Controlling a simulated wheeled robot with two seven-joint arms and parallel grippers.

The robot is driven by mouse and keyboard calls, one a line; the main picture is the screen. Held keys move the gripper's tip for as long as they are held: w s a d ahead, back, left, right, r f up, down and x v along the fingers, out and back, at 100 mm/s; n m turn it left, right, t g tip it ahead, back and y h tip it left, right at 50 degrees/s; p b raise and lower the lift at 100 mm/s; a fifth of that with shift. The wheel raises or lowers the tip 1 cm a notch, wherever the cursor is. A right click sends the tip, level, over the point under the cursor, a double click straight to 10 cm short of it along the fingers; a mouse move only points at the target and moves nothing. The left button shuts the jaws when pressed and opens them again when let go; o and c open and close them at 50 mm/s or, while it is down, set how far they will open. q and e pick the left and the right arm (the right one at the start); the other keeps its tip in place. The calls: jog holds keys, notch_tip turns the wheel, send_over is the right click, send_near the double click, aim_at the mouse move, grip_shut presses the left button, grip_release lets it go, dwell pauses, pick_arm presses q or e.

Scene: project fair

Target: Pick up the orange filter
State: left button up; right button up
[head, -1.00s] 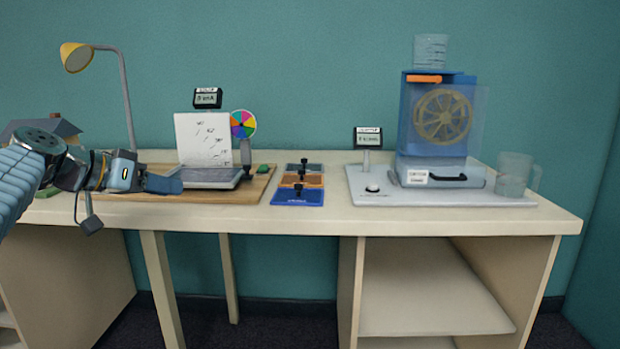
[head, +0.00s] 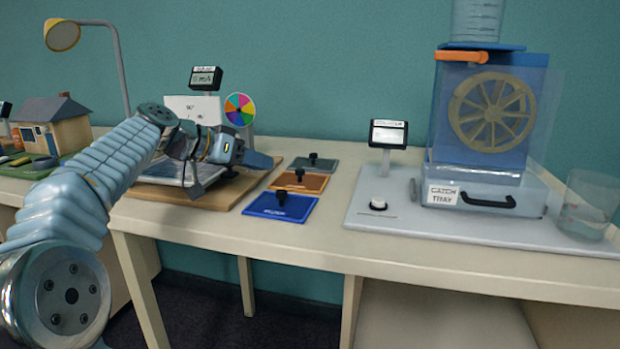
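The orange filter (head: 314,184) is a flat square plate with a black knob on top. It lies on the table between a grey filter (head: 325,165) behind it and a blue filter (head: 278,208) in front. My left gripper (head: 262,161) is to the left of the filters, over the wooden board, and apart from the orange filter. Its fingers are seen from the side, so I cannot tell whether they are open or shut. Nothing shows held in it. My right gripper is not in view.
A wooden board (head: 222,193) with a panel, a small display and a color wheel (head: 239,109) is under and behind my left gripper. To the right, a grey base (head: 370,227) bears a display, a blue wheel unit (head: 447,115) and a clear beaker (head: 588,205). The table front is clear.

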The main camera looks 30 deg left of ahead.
aim_at(297, 170)
pick_arm(q)
jog(key=p+x, duration=0.1)
jog(key=x, duration=0.4)
jog(key=shift+w+d, duration=0.15)
jog(key=shift+w, duration=0.15)
jog(key=p+x, duration=0.1)
jog(key=x, duration=0.1)
jog(key=p+x, duration=0.1)
jog(key=x, duration=0.1)
jog(key=shift+w+r, duration=0.25)
jog(key=shift+w, duration=0.1)
jog(key=shift+w+d+f, duration=0.15)
jog(key=shift+w+f, duration=0.1)
jog(key=shift+w, duration=0.1)
jog(key=shift+c, duration=0.2)
jog(key=shift+f, duration=0.1)
grip_shut()
